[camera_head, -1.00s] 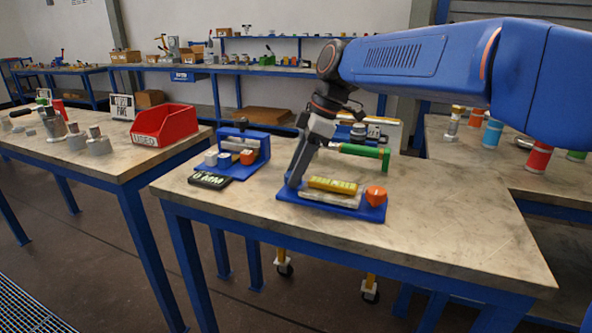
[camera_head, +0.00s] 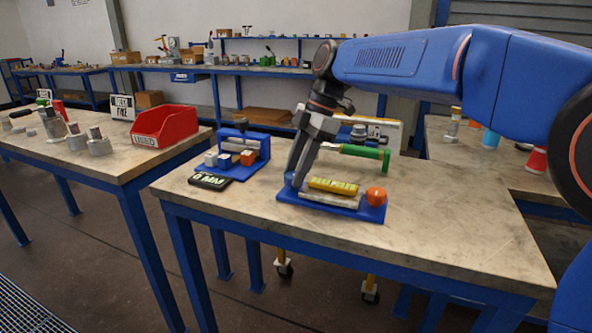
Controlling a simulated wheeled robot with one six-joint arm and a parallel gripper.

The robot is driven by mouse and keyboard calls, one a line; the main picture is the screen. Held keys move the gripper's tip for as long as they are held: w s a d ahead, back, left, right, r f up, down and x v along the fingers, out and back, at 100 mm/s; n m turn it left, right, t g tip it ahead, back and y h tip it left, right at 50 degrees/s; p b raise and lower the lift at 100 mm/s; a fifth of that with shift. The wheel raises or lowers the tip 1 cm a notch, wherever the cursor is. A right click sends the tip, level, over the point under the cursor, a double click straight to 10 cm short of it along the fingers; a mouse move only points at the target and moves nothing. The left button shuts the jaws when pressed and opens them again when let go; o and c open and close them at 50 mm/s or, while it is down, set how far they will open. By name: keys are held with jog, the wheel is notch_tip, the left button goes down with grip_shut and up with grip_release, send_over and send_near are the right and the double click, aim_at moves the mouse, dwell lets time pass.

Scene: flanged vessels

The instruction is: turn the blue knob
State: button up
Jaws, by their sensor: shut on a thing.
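A blue fixture plate (camera_head: 325,206) lies on the near table with a yellow-topped block along it. The blue knob (camera_head: 288,179) is at the left end of this plate; only a small blue part shows beside my fingers. My gripper (camera_head: 296,182) reaches down at a slant from the upper right, its fingertips at the knob. The jaws are shut on the knob, which they mostly hide. How far the knob is turned cannot be seen.
An orange knob (camera_head: 376,196) sits at the plate's right end. A second blue fixture (camera_head: 240,150) and a black display (camera_head: 209,181) stand to the left. The table's right front is clear.

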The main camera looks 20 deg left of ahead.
jog(key=o, duration=1)
jog(key=shift+o, duration=0.2)
jog(key=shift+s+m, duration=0.1)
jog(key=shift+m, duration=0.2)
